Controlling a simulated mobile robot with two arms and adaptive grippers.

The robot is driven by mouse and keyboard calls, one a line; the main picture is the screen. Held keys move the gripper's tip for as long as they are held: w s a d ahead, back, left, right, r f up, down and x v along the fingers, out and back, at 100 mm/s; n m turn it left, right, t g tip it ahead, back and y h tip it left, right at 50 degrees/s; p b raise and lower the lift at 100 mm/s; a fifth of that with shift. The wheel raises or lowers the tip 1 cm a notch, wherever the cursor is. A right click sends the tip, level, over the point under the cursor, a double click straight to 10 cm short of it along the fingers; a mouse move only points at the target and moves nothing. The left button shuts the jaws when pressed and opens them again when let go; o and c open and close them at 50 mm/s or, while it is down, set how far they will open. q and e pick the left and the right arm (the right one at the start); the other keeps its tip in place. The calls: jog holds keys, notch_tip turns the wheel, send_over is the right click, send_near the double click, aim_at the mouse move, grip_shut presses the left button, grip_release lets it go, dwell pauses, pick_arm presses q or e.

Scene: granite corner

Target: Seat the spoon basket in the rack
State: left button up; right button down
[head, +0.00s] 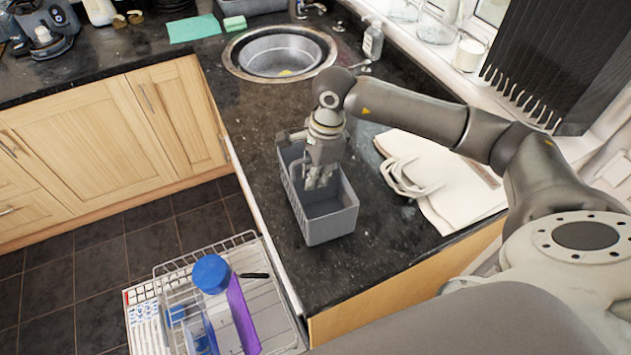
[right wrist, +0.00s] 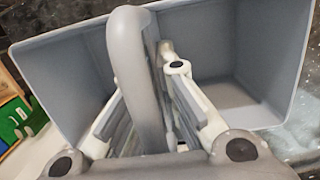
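The spoon basket (head: 330,226) is a grey, open-topped box standing upright on the black granite counter. It looks empty. My right gripper (head: 319,182) reaches down from above into its mouth. In the right wrist view the basket's arched handle (right wrist: 140,75) passes between my two fingers (right wrist: 150,95), which are drawn in close on both sides of it. The contact is partly hidden by the handle. The basket's walls (right wrist: 270,45) surround the fingers. The wire rack (head: 165,268) is at the lower left, below counter level and apart from the basket. My left gripper is not in view.
The rack holds a blue-lidded item (head: 211,273), a purple board (head: 243,315) and a dark-handled utensil (head: 254,275). A round sink (head: 280,52) lies behind the basket. A cloth (head: 445,185) with white loops (head: 405,182) lies to the right. Bare counter separates basket and front edge.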

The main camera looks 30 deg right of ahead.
jog(key=shift+w+r, duration=0.1)
jog(key=shift+r, duration=0.5)
jog(key=w+a+r+b, duration=0.4)
jog(key=a+r+b, duration=0.2)
jog(key=a+r, duration=0.5)
jog(key=shift+a+r+b, duration=0.3)
jog(key=shift+a+r, duration=0.05)
jog(key=shift+a, duration=0.85)
